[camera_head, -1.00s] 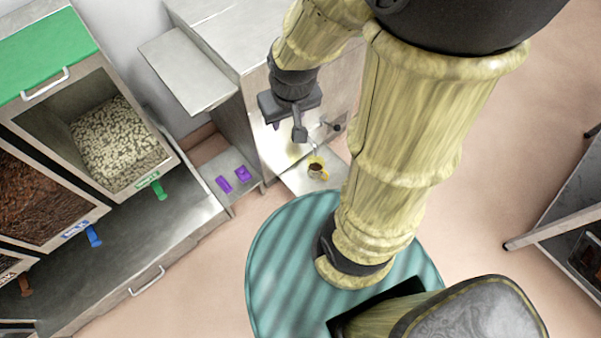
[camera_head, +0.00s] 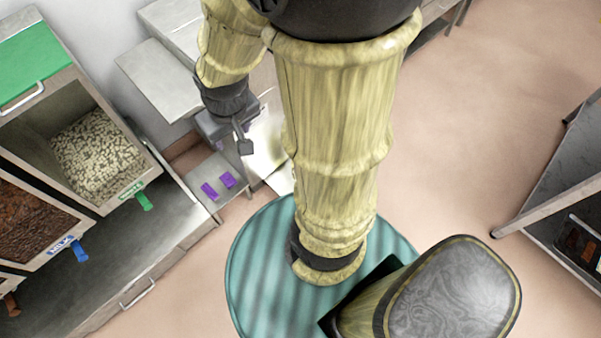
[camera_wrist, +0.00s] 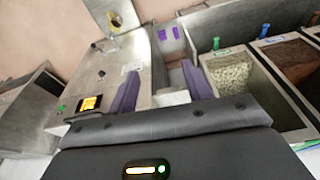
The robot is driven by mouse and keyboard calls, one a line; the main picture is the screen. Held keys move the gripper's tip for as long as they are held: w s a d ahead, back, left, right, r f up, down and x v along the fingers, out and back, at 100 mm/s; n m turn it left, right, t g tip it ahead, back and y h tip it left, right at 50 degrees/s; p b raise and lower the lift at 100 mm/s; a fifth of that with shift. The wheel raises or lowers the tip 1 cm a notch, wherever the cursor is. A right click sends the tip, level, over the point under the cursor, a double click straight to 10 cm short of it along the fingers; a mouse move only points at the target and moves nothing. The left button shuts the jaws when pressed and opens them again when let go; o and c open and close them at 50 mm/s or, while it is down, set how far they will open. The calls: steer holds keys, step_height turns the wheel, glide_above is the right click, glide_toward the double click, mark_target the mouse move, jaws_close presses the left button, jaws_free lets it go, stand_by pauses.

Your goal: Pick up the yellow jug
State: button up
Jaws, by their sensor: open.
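The yellow jug (camera_wrist: 116,20) shows small at the top left of the wrist view, on a steel plate at the foot of a steel machine (camera_wrist: 112,75). In the head view my arm hides it. My gripper (camera_wrist: 160,68) is open and empty, its two purple-grey fingers spread apart in the wrist view. In the head view my gripper (camera_head: 236,142) hangs in front of the steel machine. It is clearly apart from the jug, which lies well beyond the fingertips in the wrist view.
Two purple blocks (camera_head: 218,185) lie on a low steel shelf beside the machine. Bins with a pale granular filling (camera_head: 97,153) and a brown one (camera_head: 30,215) stand at left. A steel rack (camera_head: 560,180) stands at right. The floor between is clear.

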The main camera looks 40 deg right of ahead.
steer(key=o, duration=1)
steer(key=shift+n+g, duration=0.3)
steer(key=shift+g, duration=0.2)
steer(key=f+b, duration=0.1)
steer(key=f, duration=0.1)
steer(key=f+b, duration=0.1)
steer(key=f, duration=0.1)
steer(key=w+f+b, duration=0.1)
steer(key=f+b, duration=0.1)
steer(key=shift+d, duration=0.25)
steer(key=w+d+f+n+t+h+b, duration=0.1)
steer(key=w+d+f+n+h+b, duration=0.3)
steer(key=f+b, duration=1.1)
steer(key=w+d+f+n+t+h+b, duration=0.2)
steer(key=f+b, duration=1.4)
steer(key=f, duration=2.3)
steer(key=w+d+f+n+t+h+b, duration=0.2)
steer(key=w+d+f+n+h+b, duration=0.4)
steer(key=f, duration=2.1)
steer(key=shift+d+f+n+h+b, duration=0.1)
steer(key=shift+d+n+h+b, duration=0.7)
steer(key=shift+n+b, duration=0.85)
steer(key=shift+d+f+n+h+b, duration=0.1)
steer(key=shift+d+n+h+b, duration=0.75)
steer(key=shift+n+b, duration=0.75)
steer(key=shift+d+f+n+h+b, duration=0.1)
steer(key=shift+d+n+h+b, duration=0.7)
steer(key=shift+n+b, duration=0.85)
steer(key=shift+d, duration=0.2)
